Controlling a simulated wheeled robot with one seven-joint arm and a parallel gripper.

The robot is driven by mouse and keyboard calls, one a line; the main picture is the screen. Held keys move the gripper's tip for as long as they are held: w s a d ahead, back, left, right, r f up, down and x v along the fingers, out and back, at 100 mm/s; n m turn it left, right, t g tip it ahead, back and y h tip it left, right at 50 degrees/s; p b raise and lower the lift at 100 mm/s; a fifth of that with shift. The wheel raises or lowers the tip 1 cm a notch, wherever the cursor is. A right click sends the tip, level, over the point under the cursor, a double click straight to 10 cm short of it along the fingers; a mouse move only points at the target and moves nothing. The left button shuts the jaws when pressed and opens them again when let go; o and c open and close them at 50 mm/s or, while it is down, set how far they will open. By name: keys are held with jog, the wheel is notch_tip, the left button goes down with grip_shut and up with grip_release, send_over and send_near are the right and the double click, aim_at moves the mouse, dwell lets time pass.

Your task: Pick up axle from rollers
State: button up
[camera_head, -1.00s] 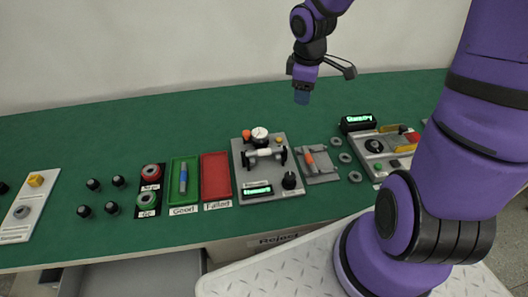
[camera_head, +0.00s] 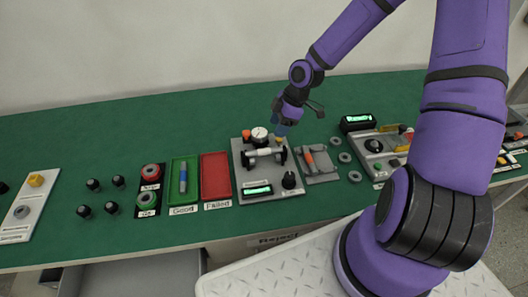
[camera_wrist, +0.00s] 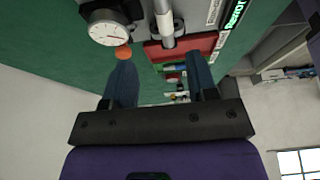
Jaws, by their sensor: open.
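The axle (camera_head: 264,154) is a pale rod lying across the black rollers (camera_head: 249,160) of a grey gauge station. My gripper (camera_head: 280,138) is just above and behind the right end of the axle in the head view, with its fingers pointing down. In the wrist view my gripper (camera_wrist: 163,72) is open, and the axle (camera_wrist: 165,22) shows as a light rod beyond the gap between the dark blue fingers. Nothing is held. Whether a finger touches anything cannot be told.
A dial gauge (camera_head: 259,134) stands close behind the axle; it also shows in the wrist view (camera_wrist: 107,28). A red tray (camera_head: 215,178) and a green tray (camera_head: 172,200) lie left. A grey holder with an orange-marked part (camera_head: 309,158) lies right. The back of the table is clear.

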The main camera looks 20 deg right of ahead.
aim_at(264, 152)
jog(key=shift+x, duration=2.4)
jog(key=shift+s+x, duration=0.15)
jog(key=shift+x, duration=1.15)
jog(key=shift+s+x, duration=0.15)
jog(key=shift+x, duration=1.1)
grip_shut()
